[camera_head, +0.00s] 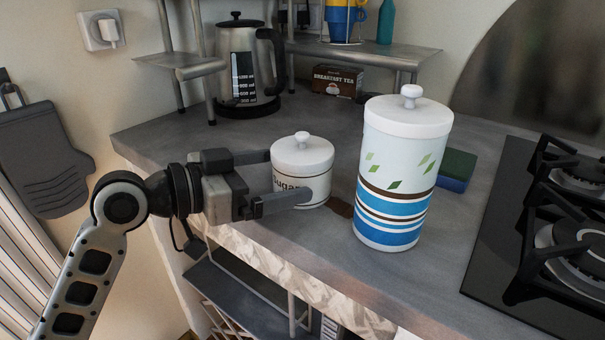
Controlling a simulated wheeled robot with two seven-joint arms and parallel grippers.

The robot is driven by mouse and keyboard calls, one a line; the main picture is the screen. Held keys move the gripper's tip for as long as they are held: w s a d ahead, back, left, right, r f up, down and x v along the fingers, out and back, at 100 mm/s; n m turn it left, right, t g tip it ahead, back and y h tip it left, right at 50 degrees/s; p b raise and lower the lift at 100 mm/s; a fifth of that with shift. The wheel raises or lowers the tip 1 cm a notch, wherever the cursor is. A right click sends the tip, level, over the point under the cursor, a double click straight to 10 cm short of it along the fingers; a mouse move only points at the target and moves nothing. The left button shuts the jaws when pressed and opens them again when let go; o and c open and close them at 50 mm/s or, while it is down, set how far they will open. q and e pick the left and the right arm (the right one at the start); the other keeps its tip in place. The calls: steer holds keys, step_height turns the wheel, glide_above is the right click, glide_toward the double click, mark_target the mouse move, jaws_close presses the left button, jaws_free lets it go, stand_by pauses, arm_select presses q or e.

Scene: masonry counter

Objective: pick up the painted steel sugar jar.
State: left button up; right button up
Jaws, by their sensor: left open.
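The sugar jar (302,158) is a short white jar with a knobbed lid and dark "Sugar" lettering. It stands upright on the grey counter (300,233) near its front edge. My left gripper (285,178) comes in from the left at jar height. Its jaws are open, with one finger behind the jar and the other in front of it, partly covering the lettering. I cannot tell whether either finger touches the jar. My right gripper is not in view.
A tall white canister (402,165) with blue stripes and green leaves stands close right of the jar. A kettle (245,65) and a tea box (337,80) stand behind. A sponge (456,168) and a gas hob (545,235) are at right.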

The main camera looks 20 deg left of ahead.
arm_select(q)
steer(key=x, duration=0.4)
steer(key=shift+w+d, duration=0.15)
steer(key=shift+w+d+f, duration=0.15)
steer(key=shift+w+d, duration=0.15)
steer(key=shift+w, duration=0.05)
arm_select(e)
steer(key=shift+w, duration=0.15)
arm_select(q)
steer(key=c, duration=1.1)
steer(key=shift+c, duration=0.2)
